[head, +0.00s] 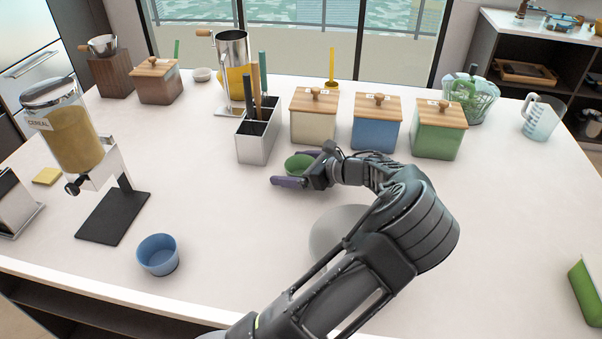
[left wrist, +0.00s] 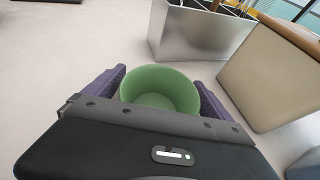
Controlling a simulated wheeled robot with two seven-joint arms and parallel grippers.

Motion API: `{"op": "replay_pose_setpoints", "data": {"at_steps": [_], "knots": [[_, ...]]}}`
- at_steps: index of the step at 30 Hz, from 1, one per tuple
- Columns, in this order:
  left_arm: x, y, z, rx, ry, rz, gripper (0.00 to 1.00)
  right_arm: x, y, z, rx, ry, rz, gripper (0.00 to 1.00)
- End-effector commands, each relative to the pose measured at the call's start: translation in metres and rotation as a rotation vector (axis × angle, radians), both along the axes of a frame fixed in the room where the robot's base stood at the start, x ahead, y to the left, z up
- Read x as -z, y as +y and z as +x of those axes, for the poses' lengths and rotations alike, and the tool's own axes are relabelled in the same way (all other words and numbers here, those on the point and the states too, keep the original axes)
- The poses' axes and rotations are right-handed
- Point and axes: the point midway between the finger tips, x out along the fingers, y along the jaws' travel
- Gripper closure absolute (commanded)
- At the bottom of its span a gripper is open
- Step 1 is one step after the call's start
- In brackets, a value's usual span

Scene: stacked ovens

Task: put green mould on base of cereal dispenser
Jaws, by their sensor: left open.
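The green mould (head: 297,163) is a small round cup on the white counter, in front of the metal utensil holder. It also shows in the left wrist view (left wrist: 158,85), upright and empty. My left gripper (head: 288,169) is open, with one purple finger on either side of the mould; I cannot tell whether they touch it. The cereal dispenser (head: 72,135) stands at the left of the counter, a clear container with yellow cereal on a metal stand. Its flat black base (head: 112,216) is bare. My right gripper is not in view.
A blue mould (head: 158,254) stands near the base's front right. The utensil holder (head: 257,142) and lidded boxes in cream (head: 313,125), blue (head: 374,135) and green (head: 436,142) line the back. The counter between the green mould and dispenser is clear.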

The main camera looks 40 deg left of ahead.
Motion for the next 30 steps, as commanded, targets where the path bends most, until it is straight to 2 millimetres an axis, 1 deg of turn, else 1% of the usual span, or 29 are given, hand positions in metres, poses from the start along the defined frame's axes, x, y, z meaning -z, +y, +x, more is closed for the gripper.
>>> {"op": "replay_pose_setpoints", "data": {"at_steps": [11, 30], "knots": [[-0.0003, -0.0002, 0.0, 0.0, 0.0, 0.0, 0.06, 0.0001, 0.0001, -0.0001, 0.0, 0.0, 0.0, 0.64], [-0.0003, -0.0002, 0.0, 0.0, 0.0, 0.0, 0.58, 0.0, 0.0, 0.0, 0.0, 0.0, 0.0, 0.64]]}}
